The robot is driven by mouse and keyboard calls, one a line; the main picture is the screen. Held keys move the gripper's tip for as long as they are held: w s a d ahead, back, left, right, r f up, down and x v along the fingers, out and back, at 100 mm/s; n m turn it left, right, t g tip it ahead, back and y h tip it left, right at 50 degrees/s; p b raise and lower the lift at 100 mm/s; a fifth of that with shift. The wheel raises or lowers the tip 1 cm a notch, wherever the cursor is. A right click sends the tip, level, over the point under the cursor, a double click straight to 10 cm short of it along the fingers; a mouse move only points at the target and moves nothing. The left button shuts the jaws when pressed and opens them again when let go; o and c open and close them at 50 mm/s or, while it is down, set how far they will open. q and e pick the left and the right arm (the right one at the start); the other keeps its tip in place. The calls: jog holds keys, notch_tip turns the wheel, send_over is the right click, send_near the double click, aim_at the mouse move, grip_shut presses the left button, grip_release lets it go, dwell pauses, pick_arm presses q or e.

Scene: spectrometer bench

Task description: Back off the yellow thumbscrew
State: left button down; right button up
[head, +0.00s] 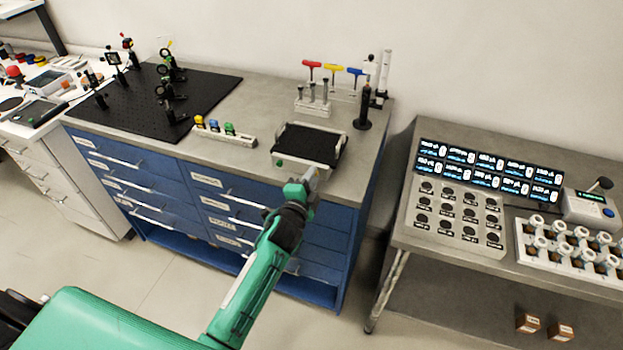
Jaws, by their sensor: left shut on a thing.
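My left gripper (317,174) is at the front right edge of a pale tray (290,166) with a black inner surface. It is shut on the tray's near edge, and its jaws partly hide that spot. A small yellow knob (199,121) stands at the left end of a pale block, beside a blue and a green one. A small yellow part (167,45) also tops an optic post on the black breadboard. I cannot tell which of these is the yellow thumbscrew. My left gripper is apart from both. My right gripper is out of view.
The black breadboard (205,101) carries several optic posts. Red, yellow and blue T-handle tools (332,68) stand behind the tray, left of a dark post (363,110). Blue drawers (150,185) are below the bench. A second bench with screens (490,174) is at right, across a gap.

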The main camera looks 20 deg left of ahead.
pick_arm(q)
jog(key=shift+n, duration=0.7)
jog(key=shift+f, duration=0.1)
jog(key=c, duration=1.4)
grip_release()
jog(key=shift+s+a+b, duration=0.15)
jog(key=shift+s+b, duration=0.75)
jog(key=shift+s, duration=2.6)
jog(key=shift+s+a+b, duration=0.1)
jog(key=shift+s+b, duration=0.75)
jog(key=shift+s, duration=2.6)
